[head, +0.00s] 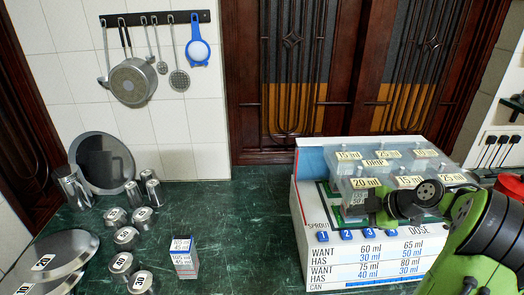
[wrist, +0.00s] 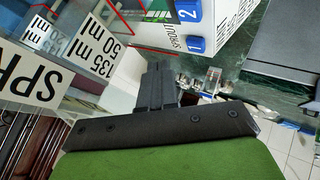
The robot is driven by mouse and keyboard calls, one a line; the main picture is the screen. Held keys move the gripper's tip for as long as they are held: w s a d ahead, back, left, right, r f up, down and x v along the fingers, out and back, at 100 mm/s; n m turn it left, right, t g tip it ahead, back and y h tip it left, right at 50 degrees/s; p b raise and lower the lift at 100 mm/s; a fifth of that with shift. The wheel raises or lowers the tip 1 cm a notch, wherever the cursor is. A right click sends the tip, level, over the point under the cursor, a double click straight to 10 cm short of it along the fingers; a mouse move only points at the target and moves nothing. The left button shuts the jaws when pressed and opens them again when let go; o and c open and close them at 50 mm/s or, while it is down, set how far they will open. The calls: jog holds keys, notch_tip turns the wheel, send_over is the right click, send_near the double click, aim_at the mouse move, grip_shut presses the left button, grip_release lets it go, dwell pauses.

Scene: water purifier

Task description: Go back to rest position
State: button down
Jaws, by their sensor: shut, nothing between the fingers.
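My green arm covers the purifier's right part. I cannot tell whether the gripper touches the purifier.
A small labelled carton (head: 184,262) stands on the green counter (head: 245,225) left of the purifier. Several metal lids and cups (head: 124,238) are at the left. The middle of the counter is clear.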

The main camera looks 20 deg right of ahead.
jog(key=s+a+r+m+g+h, duration=0.1)
jog(key=a+r+m+g, duration=0.15)
jog(key=a, duration=0.65)
jog(key=s+a+r+m+g+h, duration=0.1)
jog(key=a+r+m, duration=0.15)
jog(key=a, duration=0.65)
jog(key=s+a+r+m+h, duration=0.1)
jog(key=s+a+m, duration=0.3)
jog(key=s, duration=0.4)
jog(key=s+a+r+m, duration=0.1)
jog(key=s+a+m, duration=0.3)
jog(key=s, duration=0.5)
jog(key=shift+a+m+t+h, duration=0.2)
jog(key=shift+m+t+h, duration=0.2)
jog(key=shift+m, duration=0.1)
jog(key=shift+s, duration=0.1)
